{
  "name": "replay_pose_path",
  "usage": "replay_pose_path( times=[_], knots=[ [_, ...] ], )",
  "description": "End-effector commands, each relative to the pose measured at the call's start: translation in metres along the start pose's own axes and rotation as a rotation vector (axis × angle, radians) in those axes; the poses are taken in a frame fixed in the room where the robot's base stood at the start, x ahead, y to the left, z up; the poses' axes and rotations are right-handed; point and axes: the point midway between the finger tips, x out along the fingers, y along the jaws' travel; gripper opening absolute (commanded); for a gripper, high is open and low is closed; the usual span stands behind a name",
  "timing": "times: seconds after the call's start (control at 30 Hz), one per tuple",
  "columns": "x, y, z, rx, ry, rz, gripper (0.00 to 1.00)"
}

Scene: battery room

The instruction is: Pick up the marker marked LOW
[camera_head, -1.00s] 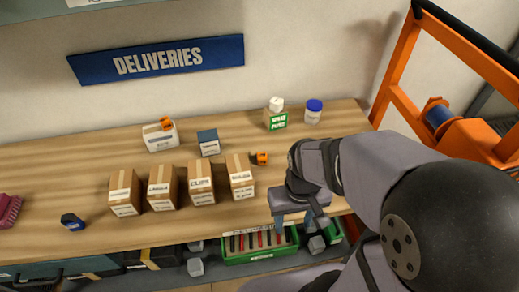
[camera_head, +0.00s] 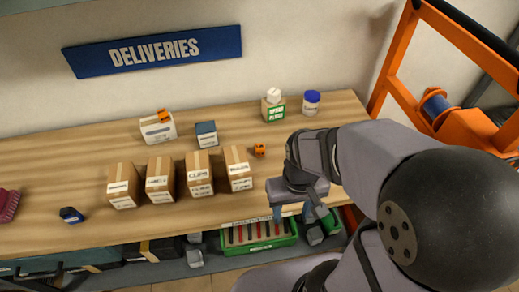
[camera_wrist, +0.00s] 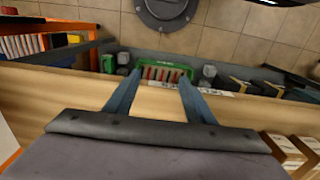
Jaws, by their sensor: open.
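A green tray (camera_head: 228,242) holding several red and dark marker-like sticks (camera_head: 262,230) sits below the table's front edge. In the wrist view the tray (camera_wrist: 190,73) and its red sticks (camera_wrist: 160,74) show beyond and between the fingertips. I cannot read LOW on any of them. My gripper (camera_head: 298,210) is open, with nothing seen between its fingers, over the table's front edge just right of the tray in the head view. In the wrist view its fingers (camera_wrist: 160,79) point toward the tray.
The wooden table (camera_head: 90,150) carries a row of cardboard boxes (camera_head: 199,186), a small orange item (camera_head: 260,150), a blue-lidded jar (camera_head: 311,103) and a dark blue item (camera_head: 72,215). Grey blocks (camera_head: 194,256) and dark cases flank the tray. An orange frame (camera_head: 395,60) stands at right.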

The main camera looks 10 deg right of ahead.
Motion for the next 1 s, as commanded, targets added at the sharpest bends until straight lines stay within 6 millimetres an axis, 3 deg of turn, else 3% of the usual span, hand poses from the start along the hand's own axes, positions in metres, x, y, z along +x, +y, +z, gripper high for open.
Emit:
replay_pose_path(
  times=[0.57, 0.77, 0.87, 1.0],
  knots=[
    [0.002, -0.001, -0.003, 0.063, -0.021, -0.022, 0.51],
    [0.009, -0.009, -0.022, 0.391, -0.124, -0.143, 0.51],
    [0.013, -0.015, -0.043, 0.651, -0.211, -0.252, 0.51],
    [0.016, -0.018, -0.089, 1.031, -0.348, -0.444, 0.51]
  ],
)
